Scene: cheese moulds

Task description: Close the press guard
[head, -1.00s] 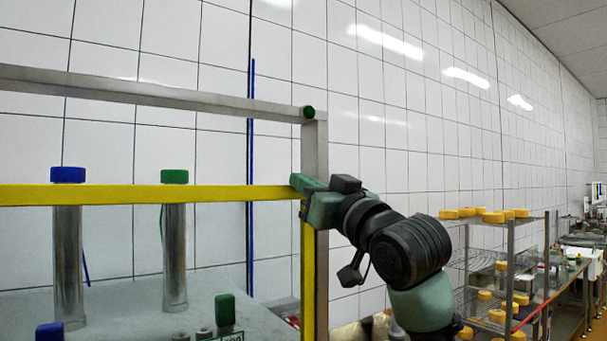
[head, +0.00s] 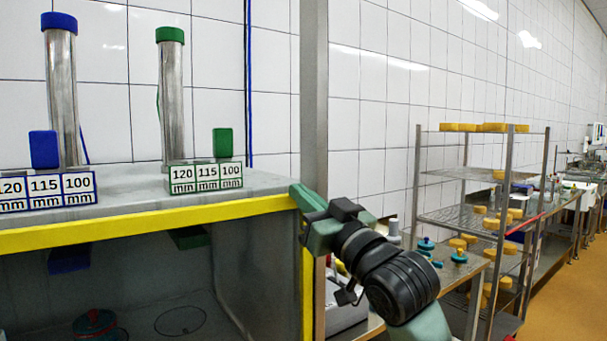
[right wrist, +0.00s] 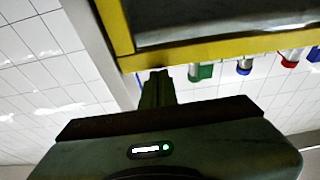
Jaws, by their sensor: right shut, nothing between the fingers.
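The press guard (head: 150,223) is a clear panel in a yellow frame across the press front. Its top bar is below the size labels, and its lower edge is out of view. The frame's corner also shows in the right wrist view (right wrist: 220,50). My right gripper (head: 300,195) is shut and empty at the top right corner of the frame. In the right wrist view its fingers (right wrist: 156,85) meet the yellow bar and seem to touch it. The press body (head: 250,182) is grey, with a blue-capped (head: 62,85) and a green-capped cylinder (head: 173,85) on top. My left gripper is not in view.
A grey upright post (head: 314,90) stands beside the guard's right end. Through the panel, a teal and red mould (head: 97,322) shows low inside the press. To the right are a bench with teal-and-blue items (head: 427,244) and a rack (head: 458,172) with yellow cheeses.

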